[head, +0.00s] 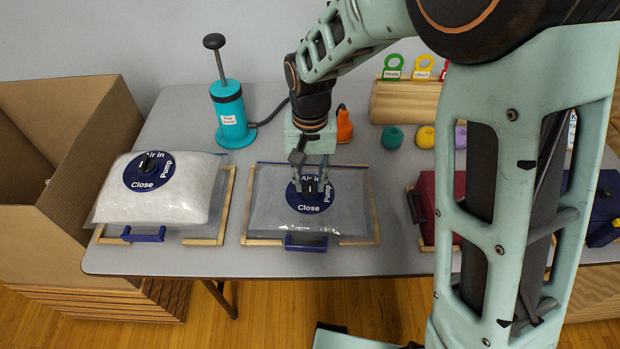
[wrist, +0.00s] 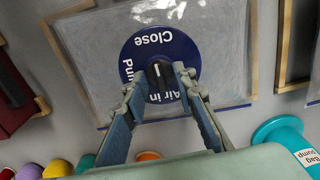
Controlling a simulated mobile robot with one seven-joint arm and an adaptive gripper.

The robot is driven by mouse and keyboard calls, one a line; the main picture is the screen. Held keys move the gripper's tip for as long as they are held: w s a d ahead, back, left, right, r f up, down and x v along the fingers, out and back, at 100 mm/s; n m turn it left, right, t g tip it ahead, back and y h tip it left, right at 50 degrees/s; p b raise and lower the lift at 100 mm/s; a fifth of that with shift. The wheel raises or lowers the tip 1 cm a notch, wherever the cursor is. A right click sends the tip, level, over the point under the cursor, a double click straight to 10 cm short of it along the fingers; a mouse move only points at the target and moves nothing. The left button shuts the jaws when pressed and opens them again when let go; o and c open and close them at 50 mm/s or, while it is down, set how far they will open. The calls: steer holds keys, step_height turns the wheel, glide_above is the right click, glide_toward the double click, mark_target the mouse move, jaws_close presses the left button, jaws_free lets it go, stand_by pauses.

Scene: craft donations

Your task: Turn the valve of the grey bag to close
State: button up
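The grey bag (head: 266,218) is a flat, clear-covered bag on the table, in the middle of the head view. It also shows in the wrist view (wrist: 215,30). Its round dark blue valve plate (wrist: 140,42) is marked Close, Pump and Air in. The black valve knob (wrist: 160,73) stands at the plate's middle; its exact pointing is hard to read. My gripper (head: 311,184) comes down from above with one finger on each side of the knob. In the wrist view the fingertips (wrist: 160,78) appear to touch the knob's sides.
A puffed-up white bag (head: 190,195) with a similar valve lies to the left. A teal bag pump (head: 229,115) stands behind. A dark red bag (head: 428,190) lies to the right. Small coloured pieces sit along the back. An open cardboard box (head: 40,230) stands at the left.

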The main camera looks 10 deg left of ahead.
mark_target(310, 185)
step_height(310, 185, up, 12)
stand_by(0.5)
